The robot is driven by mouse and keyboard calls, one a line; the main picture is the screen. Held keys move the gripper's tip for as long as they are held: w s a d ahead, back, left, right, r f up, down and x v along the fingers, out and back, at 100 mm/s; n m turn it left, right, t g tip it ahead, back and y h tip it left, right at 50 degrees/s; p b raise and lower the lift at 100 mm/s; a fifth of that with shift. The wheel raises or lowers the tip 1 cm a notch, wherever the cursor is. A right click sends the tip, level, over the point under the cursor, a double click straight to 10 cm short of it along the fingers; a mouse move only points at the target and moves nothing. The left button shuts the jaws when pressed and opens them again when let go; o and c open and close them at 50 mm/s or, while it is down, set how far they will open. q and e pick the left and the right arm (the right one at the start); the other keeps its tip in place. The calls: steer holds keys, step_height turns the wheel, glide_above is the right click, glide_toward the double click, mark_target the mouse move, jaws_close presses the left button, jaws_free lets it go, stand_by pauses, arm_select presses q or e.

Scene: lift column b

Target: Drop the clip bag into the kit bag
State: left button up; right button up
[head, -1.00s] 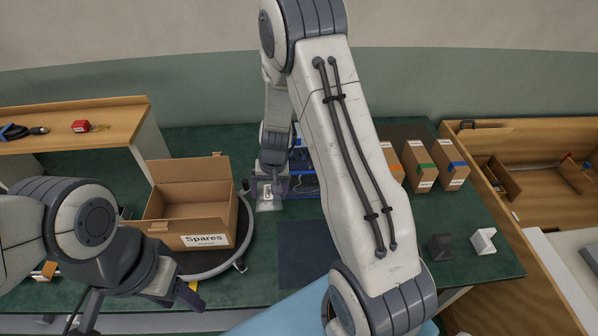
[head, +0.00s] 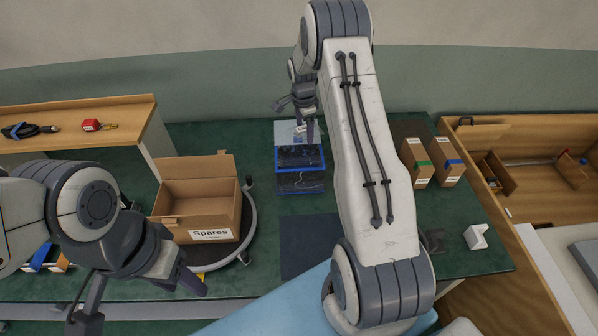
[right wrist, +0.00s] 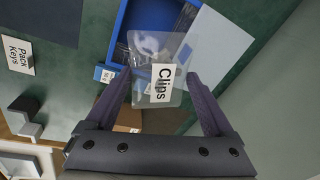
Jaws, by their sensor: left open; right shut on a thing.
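The clip bag is a small clear bag with a white "Clips" label (right wrist: 161,85). My right gripper (right wrist: 160,92) is shut on it, with a finger on each side. In the head view my right gripper (head: 296,108) hangs at the back of the table, just behind the blue tray (head: 321,162), and the bag (head: 301,128) shows small below it. The bag partly covers the tray (right wrist: 124,22) in the right wrist view. My left gripper (head: 140,304) is open and empty at the lower left. I cannot pick out a kit bag for certain.
An open cardboard "Spares" box (head: 211,235) stands on a round stand left of the tray. A pale sheet (right wrist: 217,52) lies by the tray. A dark mat (head: 300,245) lies in front. Labelled cartons (head: 416,165) stand right of my right arm.

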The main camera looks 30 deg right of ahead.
step_height(320, 180, down, 5)
steer(key=shift+b, duration=1.2)
steer(key=o, duration=1.1)
steer(key=shift+c, duration=0.2)
steer(key=r+b, duration=0.1)
steer(key=r, duration=0.5)
steer(key=s+a+r+b, duration=0.1)
steer(key=r, duration=0.2)
steer(key=shift+s+a+r+b, duration=0.1)
steer(key=shift+r+b, duration=0.25)
steer(key=shift+r, duration=0.35)
